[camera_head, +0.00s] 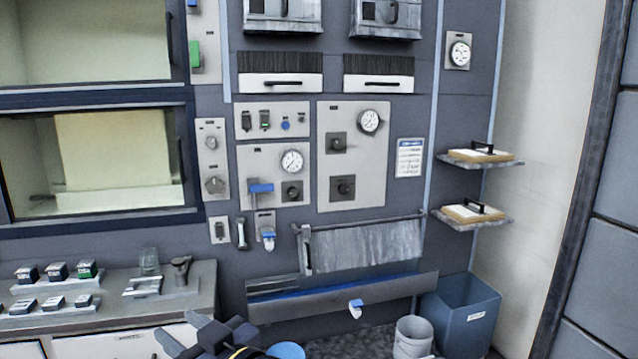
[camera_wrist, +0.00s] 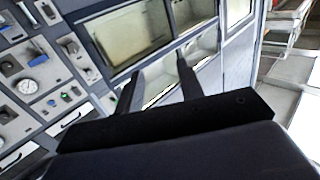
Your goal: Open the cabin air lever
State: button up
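A blue-handled lever (camera_head: 261,188) sits on a pale wall panel below a round gauge, its handle lying level. Labels are too small to read, so I cannot tell whether it is the cabin air lever. Two other blue handles show, one (camera_head: 267,233) just below that panel and one (camera_head: 355,308) under the long trough. In the wrist view a blue lever (camera_wrist: 11,66) shows at the left beside the gauge. My gripper (camera_head: 176,329) is low at the bottom of the head view, in front of the counter and away from the panel. Its fingers (camera_wrist: 160,68) are apart and empty.
A counter (camera_head: 205,285) with small boxes and a glass stands at left. A trough (camera_head: 410,288) juts out below the panels, with a hanging cloth (camera_head: 365,245) above it. A blue bin (camera_head: 462,312) and grey bucket (camera_head: 411,338) stand at right. Two shelves (camera_head: 470,220) stick out.

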aim_at(253, 189)
jog(key=i+j+z, duration=0.5)
jog(key=z, duration=0.15)
jog(key=i+j+z, duration=0.3)
jog(key=j, duration=0.15)
jog(key=j+z, duration=0.35)
jog(key=i+j, duration=0.1)
jog(key=j, duration=0.2)
jog(key=i+j, duration=0.1)
jog(key=j, duration=0.25)
jog(key=i+j, duration=0.15)
jog(key=j, duration=0.15)
